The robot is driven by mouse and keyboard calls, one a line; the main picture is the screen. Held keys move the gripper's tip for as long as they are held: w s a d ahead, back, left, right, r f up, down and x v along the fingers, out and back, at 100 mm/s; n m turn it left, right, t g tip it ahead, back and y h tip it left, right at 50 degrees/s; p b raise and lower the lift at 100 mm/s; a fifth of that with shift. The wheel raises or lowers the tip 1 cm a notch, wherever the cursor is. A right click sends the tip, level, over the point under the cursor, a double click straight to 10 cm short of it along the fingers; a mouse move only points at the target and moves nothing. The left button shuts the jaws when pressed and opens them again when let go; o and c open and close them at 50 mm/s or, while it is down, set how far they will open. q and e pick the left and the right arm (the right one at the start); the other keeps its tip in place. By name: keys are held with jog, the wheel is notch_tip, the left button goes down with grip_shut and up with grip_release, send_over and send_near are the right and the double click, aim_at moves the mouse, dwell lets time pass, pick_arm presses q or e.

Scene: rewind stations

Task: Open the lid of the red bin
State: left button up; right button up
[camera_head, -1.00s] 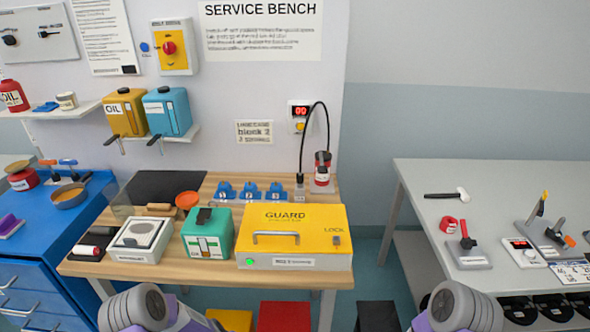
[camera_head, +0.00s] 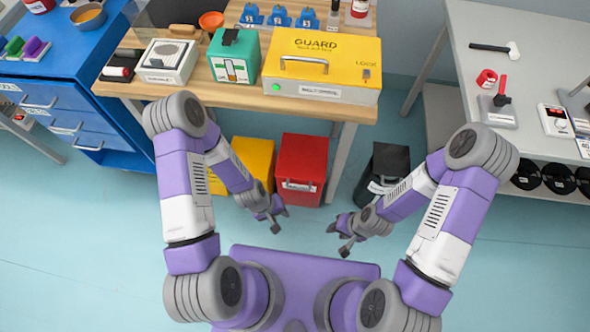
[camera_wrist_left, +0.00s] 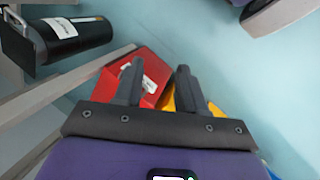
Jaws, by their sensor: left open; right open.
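The red bin (camera_head: 303,165) stands on the floor under the front edge of the wooden bench, between a yellow bin (camera_head: 252,163) and a black bin (camera_head: 385,170). Its lid is shut and a white label is on its front. My left gripper (camera_head: 279,220) is open and empty, low in front of the red and yellow bins and apart from them. In the left wrist view the red bin (camera_wrist_left: 145,68) shows beyond the open fingers (camera_wrist_left: 157,85), partly hidden by them. My right gripper (camera_head: 338,238) is open and empty, in front of the gap between the red and black bins.
The wooden bench (camera_head: 210,92) overhangs the bins, with a yellow guard box (camera_head: 345,75) on it. A bench leg (camera_head: 341,160) stands between the red and black bins. Blue drawers (camera_head: 60,110) are at left, a grey table (camera_head: 460,30) at right. The floor in front is clear.

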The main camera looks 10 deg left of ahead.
pick_arm(q)
jog(key=w+f+n+b, duration=0.3)
jog(key=w+f+n, duration=0.4)
jog(key=w+f, duration=0.3)
jog(key=n+t+b, duration=0.2)
jog(key=n, duration=0.4)
send_near(294, 189)
jog(key=shift+h, duration=0.4)
jog(key=b+x, duration=0.2)
jog(key=x, duration=0.6)
jog(key=shift+w+b, duration=0.2)
jog(key=shift+b, duration=0.2)
jog(key=shift+r, duration=0.1)
grip_shut()
